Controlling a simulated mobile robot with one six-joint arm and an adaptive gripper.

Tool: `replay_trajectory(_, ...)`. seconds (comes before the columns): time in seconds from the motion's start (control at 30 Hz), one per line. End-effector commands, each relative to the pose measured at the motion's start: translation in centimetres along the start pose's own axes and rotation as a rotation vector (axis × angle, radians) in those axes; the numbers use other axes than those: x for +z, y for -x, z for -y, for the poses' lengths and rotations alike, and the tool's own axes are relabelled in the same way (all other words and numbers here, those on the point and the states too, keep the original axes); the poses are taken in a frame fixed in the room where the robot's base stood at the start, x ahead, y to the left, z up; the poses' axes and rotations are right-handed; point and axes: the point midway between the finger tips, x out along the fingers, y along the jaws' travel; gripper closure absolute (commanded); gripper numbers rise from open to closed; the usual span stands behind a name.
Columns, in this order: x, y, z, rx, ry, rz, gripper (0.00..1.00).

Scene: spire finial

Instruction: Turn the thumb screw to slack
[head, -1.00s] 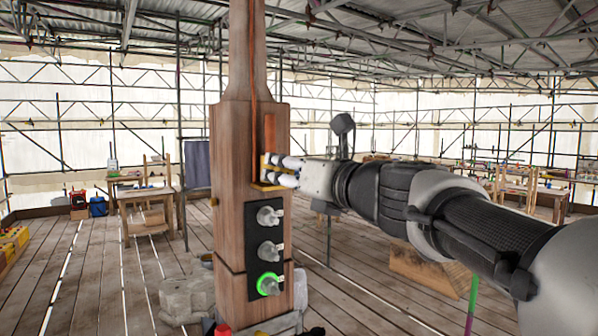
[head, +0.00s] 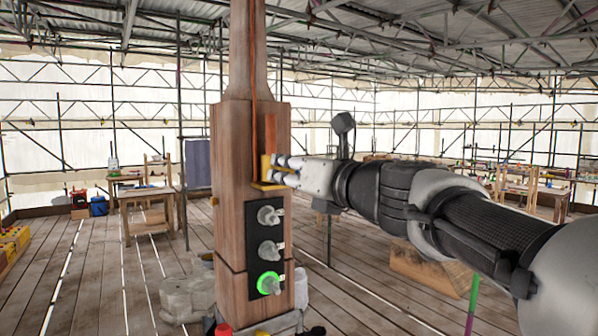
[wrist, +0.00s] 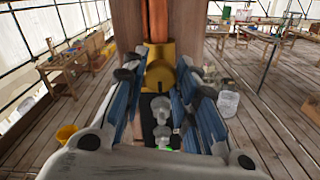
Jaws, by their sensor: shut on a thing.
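The brass bracket (head: 266,172) is fixed to the side of the wooden spire post (head: 235,190), with a copper strip running up above it. It also shows in the wrist view (wrist: 158,52). A small brass thumb screw (wrist: 159,77) shows at the bracket's front, between my fingertips. My gripper (head: 281,168), with blue-padded fingers in the wrist view (wrist: 160,78), is shut on the thumb screw. The fingers hide much of the screw, and I cannot tell how far it is turned.
A black panel (head: 251,224) with several grey knobs is on the post below the bracket; the lowest knob (head: 269,283) has a green ring. Workbenches (head: 148,196) stand behind at left and right. A yellow bucket (wrist: 66,134) is on the plank floor.

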Motion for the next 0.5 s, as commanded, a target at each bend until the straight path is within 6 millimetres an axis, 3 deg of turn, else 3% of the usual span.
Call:
replay_trajectory(0.27,-0.04,0.00,0.01,0.000,0.062,0.001,0.97)
replay_trajectory(0.5,-0.15,-0.01,0.02,0.000,0.227,0.001,0.97)
